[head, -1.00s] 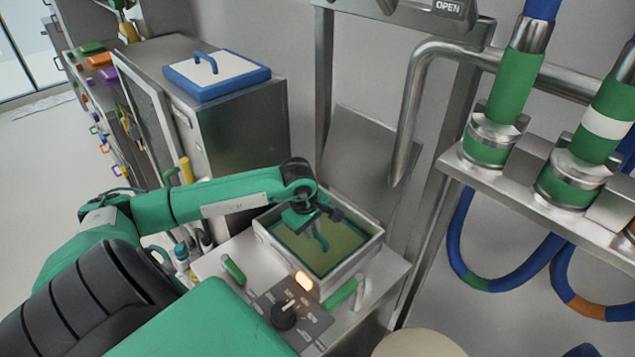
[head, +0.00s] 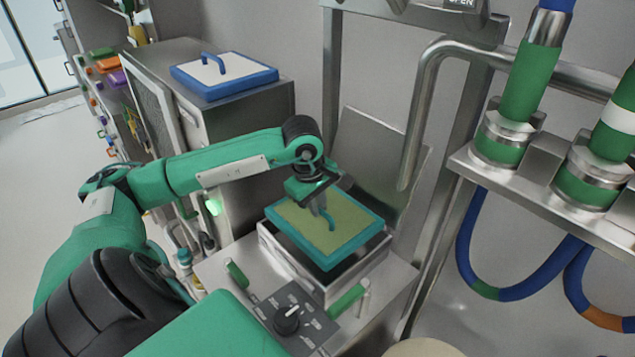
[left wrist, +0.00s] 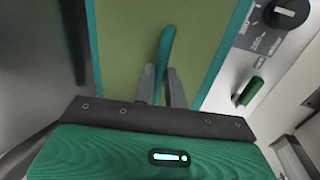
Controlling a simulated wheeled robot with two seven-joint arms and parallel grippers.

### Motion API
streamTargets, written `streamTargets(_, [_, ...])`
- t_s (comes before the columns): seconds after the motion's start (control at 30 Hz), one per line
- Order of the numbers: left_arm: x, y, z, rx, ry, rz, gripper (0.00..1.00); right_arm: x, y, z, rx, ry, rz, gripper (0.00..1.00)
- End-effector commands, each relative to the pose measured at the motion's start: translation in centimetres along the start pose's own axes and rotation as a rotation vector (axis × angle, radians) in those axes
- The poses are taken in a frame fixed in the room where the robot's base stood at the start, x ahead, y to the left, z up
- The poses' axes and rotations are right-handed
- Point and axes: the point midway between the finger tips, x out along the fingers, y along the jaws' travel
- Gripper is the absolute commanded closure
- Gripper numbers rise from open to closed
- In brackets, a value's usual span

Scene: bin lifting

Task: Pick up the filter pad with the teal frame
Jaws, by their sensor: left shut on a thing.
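The filter pad (head: 300,227) has a teal frame, an olive-green face and a curved teal handle on top. In the head view it is raised and slightly tilted above the open metal box (head: 345,291). My left gripper (head: 326,211) is shut on the pad's handle from above. In the left wrist view the two grey fingers (left wrist: 162,88) close around the teal handle (left wrist: 165,50), with the pad's face (left wrist: 125,45) behind. My right gripper is not in view.
A control panel with a black knob (head: 287,320) and green handles (head: 347,299) sits in front of the box. A blue-framed pad (head: 222,73) lies on the cabinet at left. A metal lid (head: 375,155) stands open behind the box. Pipes and hoses are at right.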

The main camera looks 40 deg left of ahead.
Motion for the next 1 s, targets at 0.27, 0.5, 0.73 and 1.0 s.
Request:
streamTargets(0.27, [-5.7, 1.2, 0.0, 0.0, 0.001, 0.007, 1.0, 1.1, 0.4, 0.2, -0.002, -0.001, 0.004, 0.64])
streamTargets(0.5, [-8.7, 1.8, 0.0, -0.001, 0.0, 0.005, 1.0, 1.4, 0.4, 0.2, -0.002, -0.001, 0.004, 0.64])
streamTargets(0.73, [-10.0, 2.0, 0.0, -0.001, -0.001, 0.002, 1.0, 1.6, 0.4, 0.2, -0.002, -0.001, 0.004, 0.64])
streamTargets(1.0, [-10.2, 2.0, 0.0, -0.001, 0.0, 0.001, 1.0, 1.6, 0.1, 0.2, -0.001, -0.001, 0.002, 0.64])
